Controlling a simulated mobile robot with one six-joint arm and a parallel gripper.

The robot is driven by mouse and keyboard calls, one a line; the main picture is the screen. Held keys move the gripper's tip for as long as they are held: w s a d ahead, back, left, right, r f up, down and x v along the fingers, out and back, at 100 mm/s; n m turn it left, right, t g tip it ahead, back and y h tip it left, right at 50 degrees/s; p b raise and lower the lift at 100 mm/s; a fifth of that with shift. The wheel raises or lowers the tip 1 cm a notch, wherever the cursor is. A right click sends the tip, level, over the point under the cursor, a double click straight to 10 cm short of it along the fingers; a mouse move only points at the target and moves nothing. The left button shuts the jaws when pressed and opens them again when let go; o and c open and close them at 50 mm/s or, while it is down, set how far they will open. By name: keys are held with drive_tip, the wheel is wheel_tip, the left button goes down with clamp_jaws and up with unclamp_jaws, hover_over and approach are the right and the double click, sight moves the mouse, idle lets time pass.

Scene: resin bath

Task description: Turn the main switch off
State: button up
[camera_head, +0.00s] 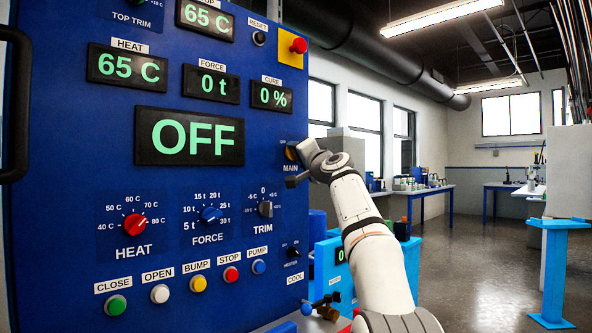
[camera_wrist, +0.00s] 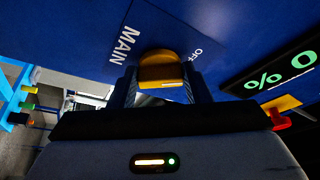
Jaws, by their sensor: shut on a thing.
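The main switch is a yellow-orange knob at the right edge of the blue panel (camera_head: 60,215), beside the label MAIN. In the wrist view the knob (camera_wrist: 162,70) sits between my two fingers, with an OFF label beside it. My gripper (camera_head: 294,166) reaches the panel from the right and is shut on the knob; in the wrist view its fingers (camera_wrist: 160,88) close around it. In the head view my gripper partly hides the knob. The large display (camera_head: 190,137) reads OFF.
Below are the heat knob (camera_head: 134,225), force knob (camera_head: 211,215) and trim knob (camera_head: 265,209), with a row of coloured push buttons under them. A red emergency button (camera_head: 298,45) is at the upper right. Open floor (camera_head: 470,260) lies to the right.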

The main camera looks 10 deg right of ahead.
drive_tip(key=shift+w+f+n+y+b, duration=0.1)
drive_tip(key=shift+f+n+y+b, duration=0.15)
drive_tip(key=shift+n+y+b, duration=0.5)
drive_tip(key=shift+r+n, duration=0.15)
drive_tip(key=shift+n, duration=0.3)
drive_tip(key=o, duration=1)
drive_tip(key=shift+b+v, duration=3.35)
drive_tip(key=shift+v, duration=0.65)
